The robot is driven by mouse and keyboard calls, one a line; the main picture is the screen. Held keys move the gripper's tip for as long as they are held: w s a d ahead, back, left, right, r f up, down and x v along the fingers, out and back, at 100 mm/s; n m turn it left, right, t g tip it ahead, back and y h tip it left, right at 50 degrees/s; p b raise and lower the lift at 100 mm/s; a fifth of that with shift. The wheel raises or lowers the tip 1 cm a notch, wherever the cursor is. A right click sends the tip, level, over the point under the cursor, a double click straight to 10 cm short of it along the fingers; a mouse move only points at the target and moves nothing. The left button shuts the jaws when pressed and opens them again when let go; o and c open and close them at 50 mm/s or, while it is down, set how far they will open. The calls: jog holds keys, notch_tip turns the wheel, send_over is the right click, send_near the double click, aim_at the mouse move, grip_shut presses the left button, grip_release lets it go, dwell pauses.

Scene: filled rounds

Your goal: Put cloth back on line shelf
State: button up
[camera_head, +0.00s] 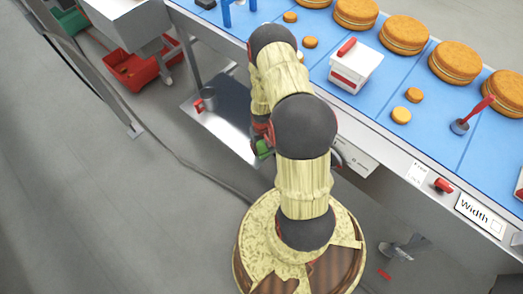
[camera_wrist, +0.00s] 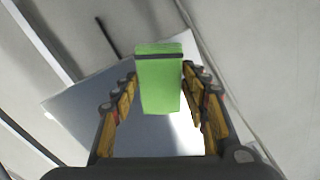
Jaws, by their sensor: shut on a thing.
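The cloth (camera_wrist: 160,85) is a green folded block with a dark band near its far end. In the wrist view it sits between the two fingers of my gripper (camera_wrist: 159,77), which is shut on it. In the head view only a small green part of the cloth (camera_head: 263,149) shows beside my arm, which hides most of the gripper. The line shelf (camera_head: 230,105) is a shiny metal plate low under the conveyor line. In the wrist view the shelf (camera_wrist: 85,110) lies behind and below the cloth; I cannot tell whether they touch.
A grey metal cup (camera_head: 207,98) stands at the shelf's left part. Above, the blue conveyor (camera_head: 385,75) carries large round cakes (camera_head: 404,35), small rounds and a white box (camera_head: 355,66). A red crate (camera_head: 135,68) is on the floor at upper left. Floor at left is mostly clear.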

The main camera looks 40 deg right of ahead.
aim_at(261, 144)
jog(key=shift+w+d+f+b, duration=0.2)
jog(key=shift+w+d+f, duration=0.2)
jog(key=shift+f, duration=0.2)
jog(key=shift+w+d+f+b, duration=0.2)
jog(key=shift+w+d+f, duration=0.15)
jog(key=shift+f, duration=0.25)
jog(key=shift+w+d+f+b, duration=0.15)
jog(key=shift+f+b, duration=0.45)
jog(key=shift+f, duration=1.05)
jog(key=o, duration=1.1)
jog(key=shift+f, duration=0.1)
